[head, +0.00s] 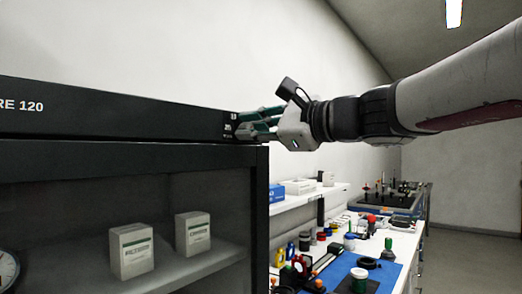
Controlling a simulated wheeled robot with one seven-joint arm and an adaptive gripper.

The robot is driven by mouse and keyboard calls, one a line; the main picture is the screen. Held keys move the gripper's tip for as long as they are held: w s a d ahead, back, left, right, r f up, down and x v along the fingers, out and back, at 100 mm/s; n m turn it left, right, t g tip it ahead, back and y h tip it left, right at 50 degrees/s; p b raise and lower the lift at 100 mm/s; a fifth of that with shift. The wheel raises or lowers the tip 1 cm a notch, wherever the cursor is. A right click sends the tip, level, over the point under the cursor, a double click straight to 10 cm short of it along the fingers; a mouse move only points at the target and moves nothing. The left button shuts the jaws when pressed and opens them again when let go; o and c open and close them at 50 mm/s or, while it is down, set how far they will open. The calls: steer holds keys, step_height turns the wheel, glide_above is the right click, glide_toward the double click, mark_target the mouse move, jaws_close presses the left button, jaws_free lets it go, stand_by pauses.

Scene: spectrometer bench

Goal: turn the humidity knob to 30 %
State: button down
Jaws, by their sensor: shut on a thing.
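A dark cabinet with a black top panel (130,113) fills the left of the head view. My gripper (248,125) reaches in from the right, with its green-tipped fingers closed at the panel's right end. It is shut on the humidity knob there, and the fingers hide the knob almost wholly. A small pale marking (231,120) shows on the panel just left of the fingers. It is too small to read, so the knob's setting cannot be told.
Two white boxes, a left one (132,251) and a right one (193,234), stand on a shelf behind the cabinet's front. A round dial (7,269) shows at the lower left. A cluttered bench with a blue mat (345,266) lies below my arm. A wall shelf (318,196) holds boxes.

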steer(key=shift+f+n+b, duration=0.15)
steer(key=shift+n+b, duration=4)
steer(key=shift+b, duration=0.4)
steer(key=shift+f+n+b, duration=0.1)
steer(key=shift+n+b, duration=4.05)
steer(key=shift+b, duration=0.4)
steer(key=c, duration=1.5)
jaws_free()
steer(key=shift+o, duration=0.2)
steer(key=shift+d+r, duration=0.1)
